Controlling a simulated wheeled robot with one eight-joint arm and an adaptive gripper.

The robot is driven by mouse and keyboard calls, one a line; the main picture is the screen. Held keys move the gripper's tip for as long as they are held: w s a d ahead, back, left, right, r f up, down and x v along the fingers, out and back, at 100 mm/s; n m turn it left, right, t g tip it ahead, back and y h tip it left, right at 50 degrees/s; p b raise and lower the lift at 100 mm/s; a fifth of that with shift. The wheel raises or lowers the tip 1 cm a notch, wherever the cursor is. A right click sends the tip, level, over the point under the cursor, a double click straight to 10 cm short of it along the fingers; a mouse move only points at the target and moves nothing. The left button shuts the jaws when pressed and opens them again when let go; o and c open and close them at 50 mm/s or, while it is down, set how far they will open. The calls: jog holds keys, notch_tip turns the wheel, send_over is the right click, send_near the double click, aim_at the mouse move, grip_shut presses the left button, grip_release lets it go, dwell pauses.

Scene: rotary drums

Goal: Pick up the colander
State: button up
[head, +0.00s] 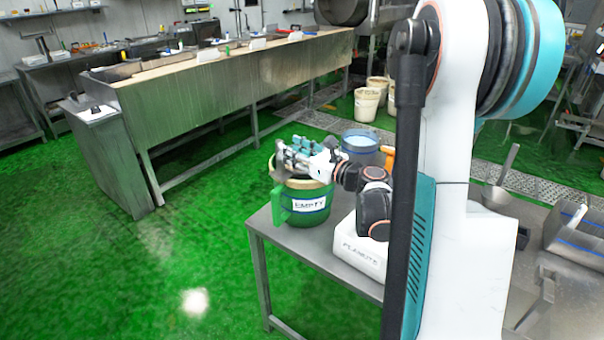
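My gripper (300,158), with grey and teal finger parts, is at the far end of my arm. It is over the mouth of a green bucket (296,217) labelled "EMPTY" at the left end of the metal table. The fingers are small and overlap, so I cannot tell whether they are open or shut. A tan rim (272,168) shows beside the fingers above the bucket; I cannot tell what it belongs to. A grey metal vessel with a long handle (497,192) stands at the right. I cannot tell for sure which thing is the colander.
Metal trays (580,240) are at the right. A long metal counter (215,95) runs behind. The green floor at the left is clear. My arm hides part of the table.

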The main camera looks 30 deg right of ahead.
jog(key=x, duration=0.2)
jog(key=b+x, duration=0.1)
jog(key=x, duration=0.1)
jog(key=shift+w+a, duration=0.2)
jog(key=shift+a, duration=0.1)
jog(key=shift+w+b, duration=0.3)
jog(key=shift+w, duration=0.1)
grip_shut()
